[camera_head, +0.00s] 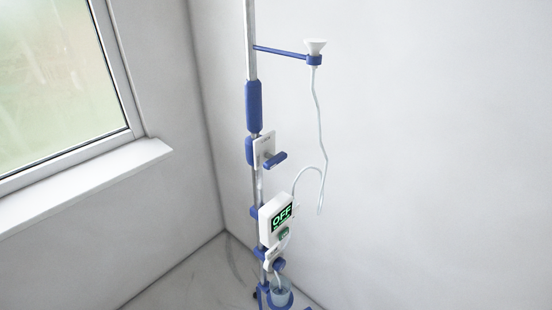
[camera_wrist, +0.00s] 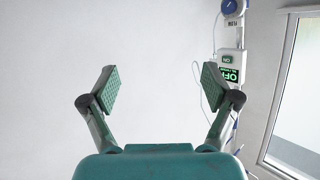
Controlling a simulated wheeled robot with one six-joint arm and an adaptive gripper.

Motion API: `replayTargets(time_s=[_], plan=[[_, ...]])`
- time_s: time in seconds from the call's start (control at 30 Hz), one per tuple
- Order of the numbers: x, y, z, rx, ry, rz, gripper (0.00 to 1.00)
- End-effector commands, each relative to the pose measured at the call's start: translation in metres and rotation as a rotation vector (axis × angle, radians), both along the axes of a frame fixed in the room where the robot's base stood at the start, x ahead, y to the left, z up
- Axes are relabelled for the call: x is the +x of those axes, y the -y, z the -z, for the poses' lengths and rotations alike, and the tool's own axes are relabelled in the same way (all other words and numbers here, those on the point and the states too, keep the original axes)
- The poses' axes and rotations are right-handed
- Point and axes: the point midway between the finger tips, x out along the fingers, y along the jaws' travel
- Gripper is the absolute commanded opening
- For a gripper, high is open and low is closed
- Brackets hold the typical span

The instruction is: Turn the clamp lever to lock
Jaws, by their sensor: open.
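A blue lever (camera_head: 275,159) that looks like the clamp lever sticks out from a white plate (camera_head: 264,147) on the pole. It points right and slightly up in the head view; markings on the plate are too small to read. I cannot make this lever out in the wrist view. My gripper (camera_wrist: 160,88) is open and empty, with its green pads wide apart and bare wall beyond. It is out of the head view.
A white pump box (camera_head: 276,218) reads OFF; it shows upside down in the wrist view (camera_wrist: 231,62). A blue round part (camera_wrist: 233,8) is labelled FLOW. A window (camera_head: 62,75) is at left.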

Motion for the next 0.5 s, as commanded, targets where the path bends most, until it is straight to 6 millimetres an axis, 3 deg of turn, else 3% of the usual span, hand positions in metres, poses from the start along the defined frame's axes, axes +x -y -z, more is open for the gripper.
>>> replayTargets(time_s=[0.03,0.27,0.5], plan=[[0.019,-0.002,-0.004,0.017,0.014,-0.008,0.88],[0.088,-0.017,-0.022,0.094,0.037,-0.079,0.88],[0.154,-0.038,-0.061,0.148,0.076,-0.197,0.88]])
